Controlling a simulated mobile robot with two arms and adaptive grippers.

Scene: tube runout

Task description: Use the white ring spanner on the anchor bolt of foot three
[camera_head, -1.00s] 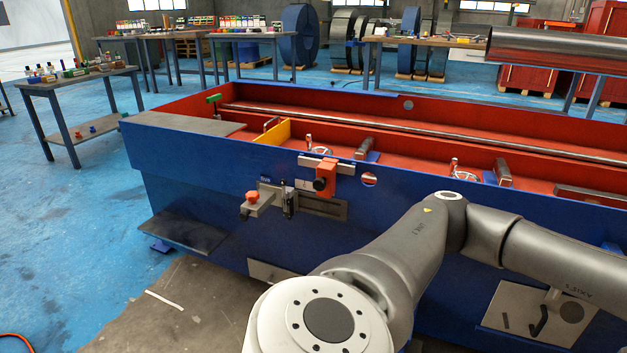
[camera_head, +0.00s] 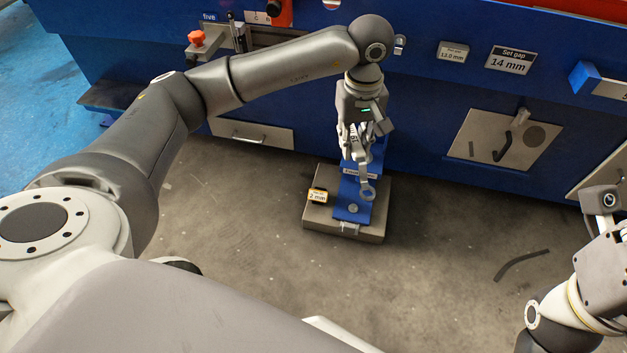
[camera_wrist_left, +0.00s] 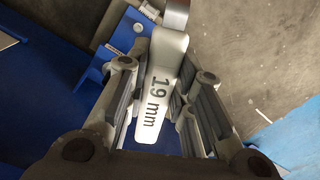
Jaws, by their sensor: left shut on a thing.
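My left gripper (camera_head: 358,160) is shut on the white ring spanner (camera_head: 366,190), which hangs down from its fingers with the ring end lowest. In the left wrist view the spanner (camera_wrist_left: 163,85) lies between the two finger pads and is marked 19 mm; its far end is cut off at the top edge. Below is a blue foot plate (camera_head: 345,214) on a grey pad (camera_head: 318,222). A small round bolt head (camera_head: 352,208) shows on the plate, close by the ring in the picture. I cannot tell whether the ring touches it.
The blue machine wall (camera_head: 420,110) rises behind, with a Set gap 14 mm sign (camera_head: 510,60). A dark strip (camera_head: 521,264) lies on the otherwise open floor at right.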

